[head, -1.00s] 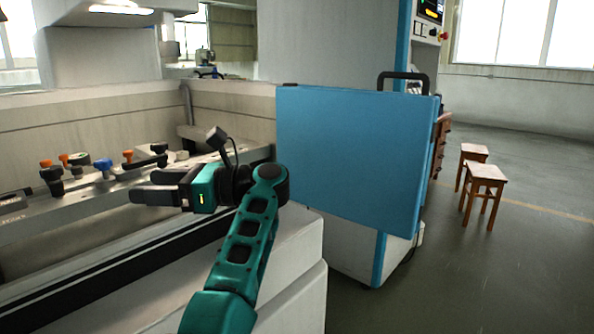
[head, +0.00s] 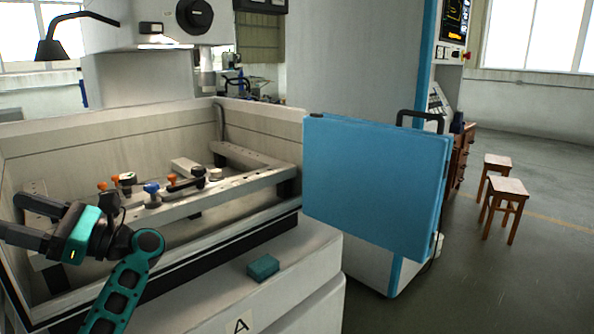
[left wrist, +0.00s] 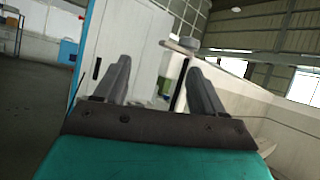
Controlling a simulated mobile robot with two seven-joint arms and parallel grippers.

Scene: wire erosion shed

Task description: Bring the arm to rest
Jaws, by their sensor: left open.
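My left arm, teal with dark joints, comes in at the lower left of the head view. My left gripper (head: 30,222) is over the left part of the machine's open tank (head: 120,238), pointing left. Its two dark fingers are apart with nothing between them. In the left wrist view the open gripper (left wrist: 158,88) shows against a pale cabinet and the shed roof. My right gripper is in neither view.
A rail (head: 215,192) with clamps and orange and blue knobs crosses the tank. A blue door (head: 375,185) stands open on the right. A teal block (head: 263,267) lies on the front ledge. Two wooden stools (head: 508,188) (head: 496,163) stand on open floor at the right.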

